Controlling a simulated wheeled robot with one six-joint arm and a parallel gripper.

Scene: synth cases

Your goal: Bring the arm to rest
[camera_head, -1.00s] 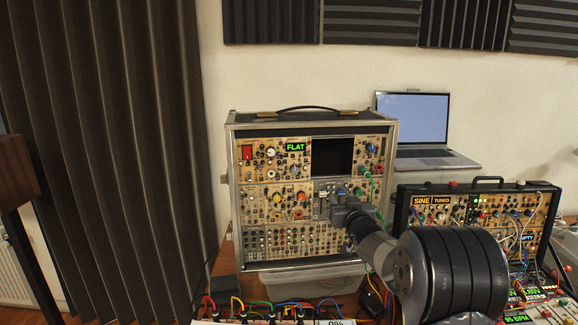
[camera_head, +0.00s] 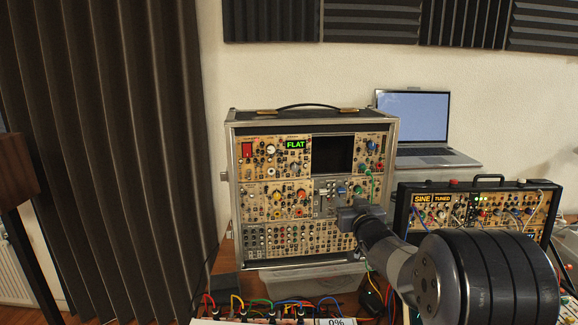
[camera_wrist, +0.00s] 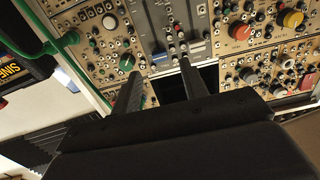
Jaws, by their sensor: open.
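My gripper (camera_head: 350,212) is in front of the middle and lower right of the tall synth case (camera_head: 231,200), hiding part of its panel. In the wrist view my gripper (camera_wrist: 160,70) shows two dark fingers spread apart with nothing between them. I see no contact with the panel, though the exact gap is hard to judge. My arm comes in from the lower right.
The smaller case with the SINE label (camera_head: 402,215) stands at right, partly behind my arm. A laptop (camera_head: 412,118) is behind. A green cable (camera_head: 372,188) hangs on the tall case near my gripper. Patch cables (camera_head: 240,303) lie in front. A dark curtain (camera_head: 110,150) fills the left.

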